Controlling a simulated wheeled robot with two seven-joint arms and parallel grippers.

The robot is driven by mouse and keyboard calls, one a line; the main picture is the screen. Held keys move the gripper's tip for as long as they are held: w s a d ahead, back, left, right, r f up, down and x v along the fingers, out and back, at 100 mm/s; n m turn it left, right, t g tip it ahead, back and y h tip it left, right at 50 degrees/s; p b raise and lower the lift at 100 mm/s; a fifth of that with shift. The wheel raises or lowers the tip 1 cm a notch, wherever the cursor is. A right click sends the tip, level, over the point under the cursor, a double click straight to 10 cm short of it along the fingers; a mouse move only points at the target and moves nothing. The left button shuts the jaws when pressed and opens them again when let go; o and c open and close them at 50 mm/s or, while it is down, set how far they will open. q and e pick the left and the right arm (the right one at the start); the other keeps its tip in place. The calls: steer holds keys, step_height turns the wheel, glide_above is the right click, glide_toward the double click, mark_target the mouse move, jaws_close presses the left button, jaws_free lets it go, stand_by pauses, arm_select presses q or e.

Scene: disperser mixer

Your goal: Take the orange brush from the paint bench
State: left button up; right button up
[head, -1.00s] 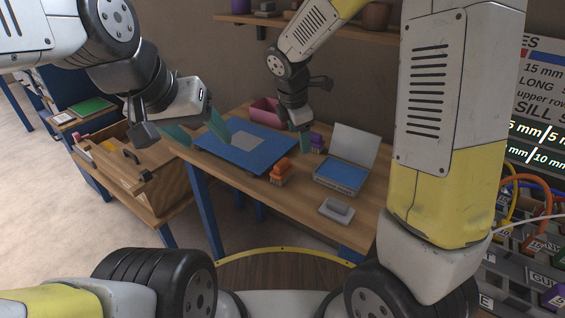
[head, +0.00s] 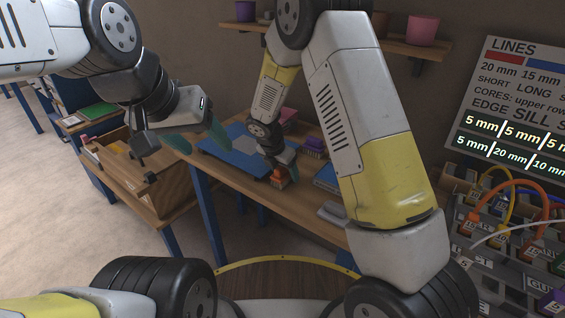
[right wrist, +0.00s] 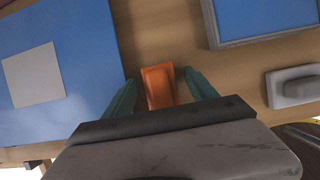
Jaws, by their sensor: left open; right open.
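The orange brush (head: 279,182) lies on the wooden paint bench (head: 292,212), partly hidden by my right gripper in the head view. My right gripper (head: 281,168) is over it, pointing down and open. In the right wrist view the orange brush (right wrist: 159,87) shows between the two teal fingers (right wrist: 160,92), with a gap on each side. My left gripper (head: 198,138) is open and empty, in front of the bench's left end in the head view.
A blue mat with a grey sheet (right wrist: 34,76) is left of the brush. A purple brush (head: 314,147) stands behind. A wooden toolbox (head: 150,185) is at the left.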

steer(key=shift+f, duration=0.2)
steer(key=c, duration=1.3)
jaws_close()
steer(key=shift+r, duration=0.2)
